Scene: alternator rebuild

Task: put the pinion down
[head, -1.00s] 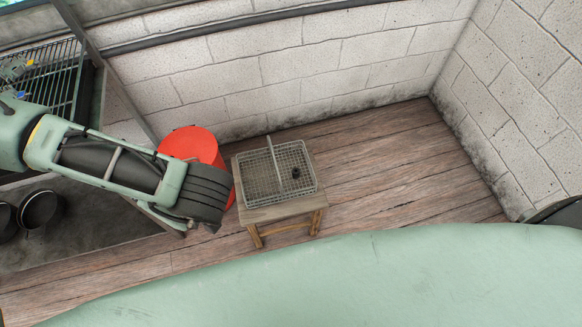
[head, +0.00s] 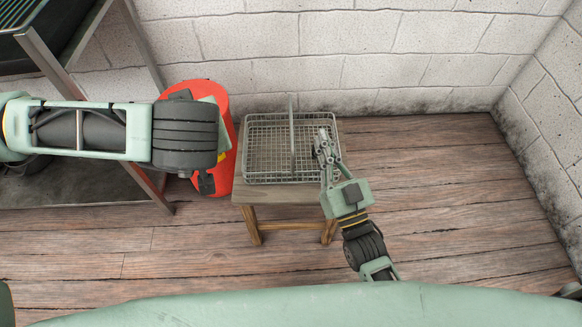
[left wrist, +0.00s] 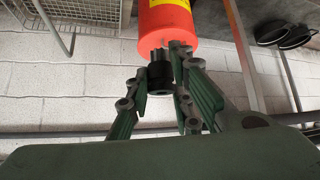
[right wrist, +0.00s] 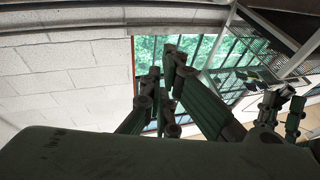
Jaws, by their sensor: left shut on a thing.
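The pinion (left wrist: 159,77) is a small black toothed cylinder in the left wrist view. My left gripper (left wrist: 160,92) is shut on it. In the head view the left arm hangs over the red container, and its dark fingers (head: 206,184) show only partly below the wrist. My right gripper (head: 323,138) is over the right part of the wire basket (head: 268,150). Its fingers look close together there and in the right wrist view (right wrist: 162,85), but whether they are fully shut is unclear. The spot under them is hidden.
The basket stands on a small wooden stool (head: 250,197) and has an upright divider (head: 292,135). The red container (head: 221,105) stands left of it, near a shelf frame (head: 150,60). White block walls (head: 400,50) are behind. The wooden floor (head: 450,190) at right is clear.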

